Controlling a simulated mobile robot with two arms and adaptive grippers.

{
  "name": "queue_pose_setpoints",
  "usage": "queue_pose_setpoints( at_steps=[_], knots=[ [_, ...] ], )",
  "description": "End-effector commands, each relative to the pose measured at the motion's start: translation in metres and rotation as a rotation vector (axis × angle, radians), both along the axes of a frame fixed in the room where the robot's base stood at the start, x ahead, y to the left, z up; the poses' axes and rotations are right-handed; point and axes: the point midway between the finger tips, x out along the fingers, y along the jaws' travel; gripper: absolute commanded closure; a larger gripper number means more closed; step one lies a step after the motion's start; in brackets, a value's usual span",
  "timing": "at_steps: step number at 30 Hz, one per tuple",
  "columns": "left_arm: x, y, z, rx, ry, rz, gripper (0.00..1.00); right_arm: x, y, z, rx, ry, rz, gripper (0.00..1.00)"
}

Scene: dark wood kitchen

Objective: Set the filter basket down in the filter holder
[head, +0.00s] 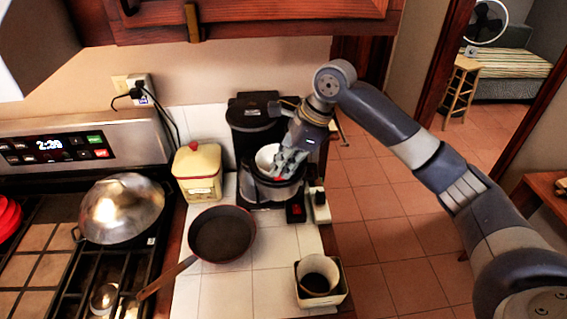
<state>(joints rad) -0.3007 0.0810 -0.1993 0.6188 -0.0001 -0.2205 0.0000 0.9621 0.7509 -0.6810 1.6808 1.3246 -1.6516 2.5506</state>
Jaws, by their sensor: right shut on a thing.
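A black coffee maker (250,112) stands against the wall at the back of the white tiled counter. The filter basket (266,158) is a white cup at the front of the machine. My right gripper (283,163) reaches in from the right and is shut on the basket's rim. My left gripper is not in view.
A cream canister (197,172) stands left of the machine. A dark frying pan (222,233) lies in front, its handle over the stove. Bare tiles lie between pan and dish.

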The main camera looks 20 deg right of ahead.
Motion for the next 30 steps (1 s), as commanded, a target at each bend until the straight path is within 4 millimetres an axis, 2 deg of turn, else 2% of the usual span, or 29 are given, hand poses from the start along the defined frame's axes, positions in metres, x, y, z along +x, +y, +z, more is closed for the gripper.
queue_pose_setpoints(
  at_steps=[2,5,6,16,19,23,30],
  knots=[
    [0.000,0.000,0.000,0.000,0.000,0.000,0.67,0.000,0.000,-0.002,0.001,0.000,0.000,1.00],
    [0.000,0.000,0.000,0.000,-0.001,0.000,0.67,0.000,0.000,-0.003,0.001,-0.001,0.000,0.79],
    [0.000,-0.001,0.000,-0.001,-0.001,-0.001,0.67,0.000,0.000,-0.003,0.000,0.000,0.000,0.74],
    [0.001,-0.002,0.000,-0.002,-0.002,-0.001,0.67,0.000,0.000,-0.002,0.000,-0.001,0.000,0.74],
    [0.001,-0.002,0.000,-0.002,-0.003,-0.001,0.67,0.001,0.000,0.004,0.000,-0.002,0.000,0.74],
    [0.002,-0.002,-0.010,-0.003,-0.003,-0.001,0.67,-0.002,-0.006,0.019,0.001,-0.007,-0.001,0.74],
    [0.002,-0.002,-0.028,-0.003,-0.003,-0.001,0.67,-0.012,-0.025,0.068,0.002,-0.007,0.000,0.74]
  ],
)
